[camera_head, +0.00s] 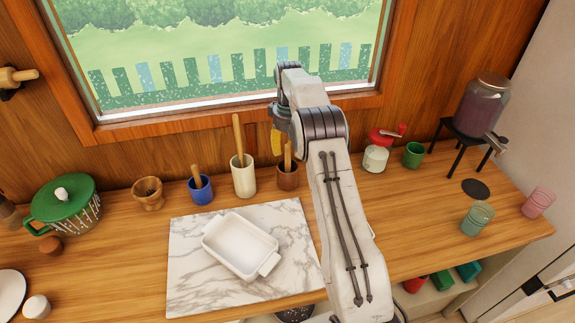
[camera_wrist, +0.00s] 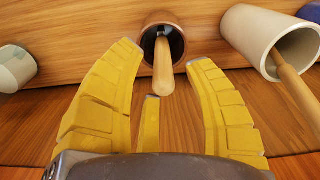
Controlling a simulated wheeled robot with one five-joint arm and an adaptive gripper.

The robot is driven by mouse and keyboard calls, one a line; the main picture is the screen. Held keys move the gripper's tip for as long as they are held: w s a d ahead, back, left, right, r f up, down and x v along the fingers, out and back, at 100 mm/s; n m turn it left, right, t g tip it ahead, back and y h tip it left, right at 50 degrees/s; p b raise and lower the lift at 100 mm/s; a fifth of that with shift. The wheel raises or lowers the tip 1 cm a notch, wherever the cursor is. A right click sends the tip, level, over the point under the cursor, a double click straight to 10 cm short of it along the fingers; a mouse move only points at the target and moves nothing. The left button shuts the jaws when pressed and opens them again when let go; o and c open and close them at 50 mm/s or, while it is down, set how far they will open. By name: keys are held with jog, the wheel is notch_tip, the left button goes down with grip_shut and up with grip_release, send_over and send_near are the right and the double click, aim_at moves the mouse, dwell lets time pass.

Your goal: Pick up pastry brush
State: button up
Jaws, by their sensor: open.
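A wooden handle stands up out of a small brown cup (camera_head: 288,181) at the back of the counter. No bristles show, so I cannot tell whether this is the pastry brush (camera_head: 287,155). In the wrist view the same handle (camera_wrist: 162,70) points toward me from the dark mouth of the cup (camera_wrist: 152,20). My gripper (camera_wrist: 163,56) is open, its yellow fingers on either side of the handle, with no clear contact. In the head view my arm hides most of my gripper (camera_head: 276,143), just above the brown cup.
A cream cup (camera_head: 243,180) with a tall handle stands close left of the brown cup. A blue cup (camera_head: 201,195) with a handle is farther left. A white baking dish (camera_head: 240,244) sits on a marble board (camera_head: 192,285). A red-topped grinder (camera_head: 376,158) stands right.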

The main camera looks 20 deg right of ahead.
aim_at(288, 159)
jog(key=shift+a+f+p, duration=0.2)
jog(key=shift+f+p, duration=0.3)
jog(key=shift+f, duration=1.85)
jog(key=shift+o, duration=0.2)
grip_shut()
